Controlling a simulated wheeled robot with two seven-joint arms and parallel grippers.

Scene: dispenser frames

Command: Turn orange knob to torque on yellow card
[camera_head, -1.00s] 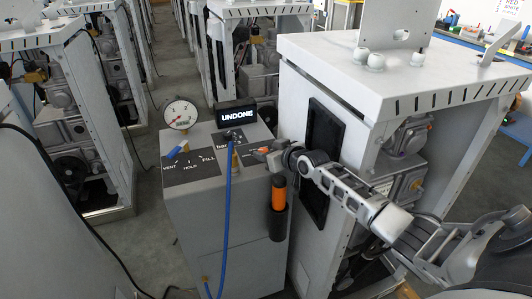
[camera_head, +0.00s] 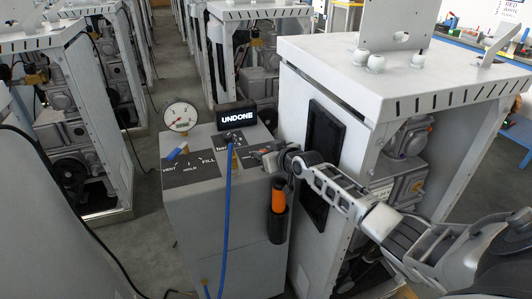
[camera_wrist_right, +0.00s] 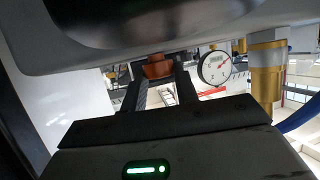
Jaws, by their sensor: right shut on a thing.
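The orange knob (camera_wrist_right: 158,68) shows in the right wrist view between the two dark fingers of my right gripper (camera_wrist_right: 162,82). The fingers are shut on it from both sides. In the head view my right gripper (camera_head: 264,157) is at the right part of the top of the grey dispenser cabinet (camera_head: 222,220) and hides the knob. A round white gauge (camera_head: 181,116) with a red needle stands at the cabinet's back left. It also shows in the wrist view (camera_wrist_right: 214,68), too small to read surely. I cannot make out a yellow card. My left gripper is out of view.
A blue lever (camera_head: 177,152) sits on the panel. An orange handle (camera_head: 279,198) stands in a black holder. A large machine frame (camera_head: 330,85) stands close on the right.

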